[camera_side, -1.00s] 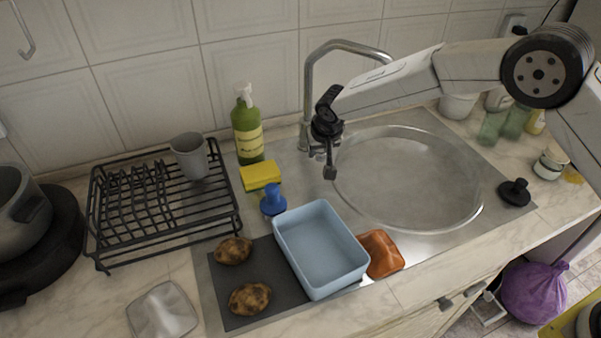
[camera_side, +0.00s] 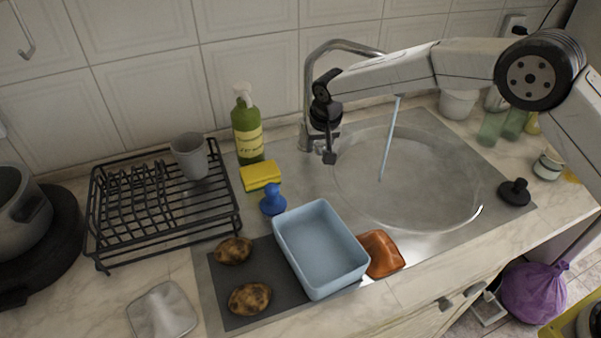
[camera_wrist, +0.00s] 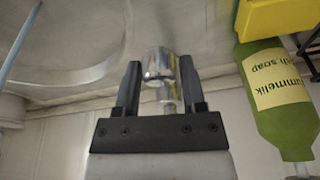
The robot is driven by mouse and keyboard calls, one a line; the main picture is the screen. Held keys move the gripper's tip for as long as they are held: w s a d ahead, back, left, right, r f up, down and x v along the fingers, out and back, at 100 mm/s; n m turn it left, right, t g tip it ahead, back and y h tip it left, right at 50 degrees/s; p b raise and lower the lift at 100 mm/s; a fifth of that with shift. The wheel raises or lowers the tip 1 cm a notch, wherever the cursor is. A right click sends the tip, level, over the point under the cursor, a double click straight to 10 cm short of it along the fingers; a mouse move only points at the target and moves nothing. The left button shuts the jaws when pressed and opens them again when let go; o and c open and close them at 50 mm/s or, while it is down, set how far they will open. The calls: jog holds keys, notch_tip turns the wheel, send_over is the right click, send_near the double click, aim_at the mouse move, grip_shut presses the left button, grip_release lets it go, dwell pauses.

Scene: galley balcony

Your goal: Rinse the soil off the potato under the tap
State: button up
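Two brown potatoes with dark patches lie on a dark mat (camera_side: 215,285) left of the blue tub: one potato (camera_side: 233,251) toward the back, the other potato (camera_side: 249,299) toward the front. The tap (camera_side: 312,95) arches over the round sink (camera_side: 430,190), and a stream of water (camera_side: 389,140) falls into the basin. My gripper (camera_side: 329,156) is at the tap's base. In the wrist view my gripper (camera_wrist: 160,75) has its fingers apart, with the chrome tap handle (camera_wrist: 158,66) between them. I cannot tell whether the fingers touch it.
An empty blue tub (camera_side: 318,250) and an orange-brown cloth or sponge (camera_side: 381,253) lie before the sink. A green soap bottle (camera_side: 247,128), yellow sponge (camera_side: 260,175), blue-handled brush (camera_side: 273,200) and dish rack (camera_side: 150,225) stand left. A black plug (camera_side: 514,192) lies right.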

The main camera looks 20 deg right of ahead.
jog(key=shift+v, duration=3.9)
jog(key=shift+d, duration=0.1)
jog(key=s+d+f+n, duration=0.1)
jog(key=s+d, duration=0.8)
jog(key=s, duration=0.5)
jog(key=s+d+f+n, duration=0.1)
jog(key=s+d, duration=0.9)
jog(key=s, duration=0.5)
jog(key=shift+s+d+f, duration=0.2)
jog(key=shift+f, duration=0.2)
jog(key=o, duration=0.6)
jog(key=shift+c, duration=0.2)
